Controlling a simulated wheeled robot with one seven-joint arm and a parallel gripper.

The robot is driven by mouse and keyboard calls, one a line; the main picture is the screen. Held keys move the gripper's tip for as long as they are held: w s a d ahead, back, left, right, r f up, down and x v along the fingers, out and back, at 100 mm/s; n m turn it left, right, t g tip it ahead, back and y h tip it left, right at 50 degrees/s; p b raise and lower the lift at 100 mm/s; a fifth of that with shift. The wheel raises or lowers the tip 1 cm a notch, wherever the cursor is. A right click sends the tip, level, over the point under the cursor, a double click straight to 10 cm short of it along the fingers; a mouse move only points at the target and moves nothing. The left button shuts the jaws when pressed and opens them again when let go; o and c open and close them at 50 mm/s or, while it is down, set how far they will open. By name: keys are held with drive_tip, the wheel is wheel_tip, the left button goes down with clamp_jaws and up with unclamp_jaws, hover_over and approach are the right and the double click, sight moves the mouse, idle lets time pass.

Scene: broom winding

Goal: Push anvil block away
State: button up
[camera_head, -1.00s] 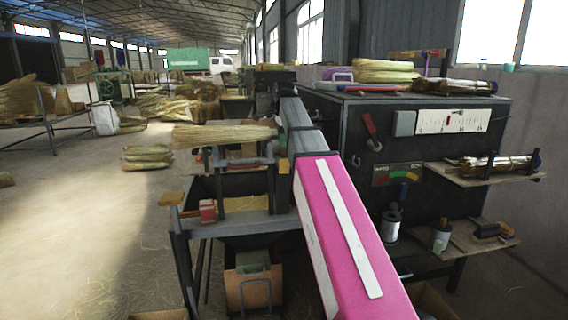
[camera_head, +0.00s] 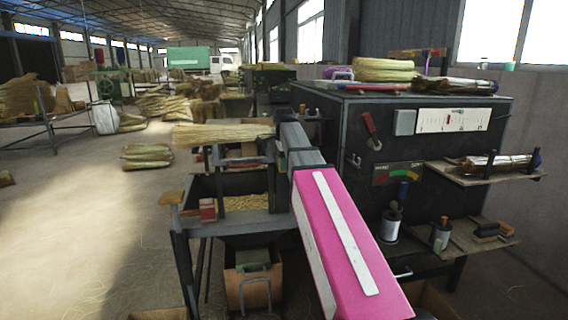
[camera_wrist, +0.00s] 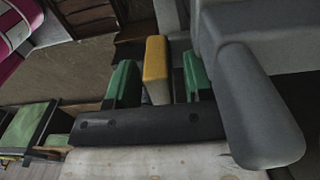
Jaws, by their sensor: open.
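In the wrist view, my gripper (camera_wrist: 158,62) shows as two green finger pads standing apart on a dark bar. A yellow block (camera_wrist: 156,70) sits between the pads, closer to the left one; I cannot tell whether it touches. It may be the anvil block, but no label shows this. In the head view, my pink arm link reaches forward to the machine bench (camera_head: 240,226); my gripper is mostly hidden beside the grey end of the arm.
A straw broom bundle (camera_head: 222,134) lies left of my arm. A red block (camera_head: 207,210) sits on the bench's left side. The black machine cabinet (camera_head: 440,150) stands close on the right. A large grey rounded part (camera_wrist: 258,105) fills the right of the wrist view. The floor at left is open.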

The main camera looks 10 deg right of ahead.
clamp_jaws()
drive_tip(key=w, duration=1.2)
drive_tip(key=shift+w, duration=0.25)
unclamp_jaws()
wheel_tip(320, 180, up, 11)
drive_tip(key=shift+f, duration=0.1)
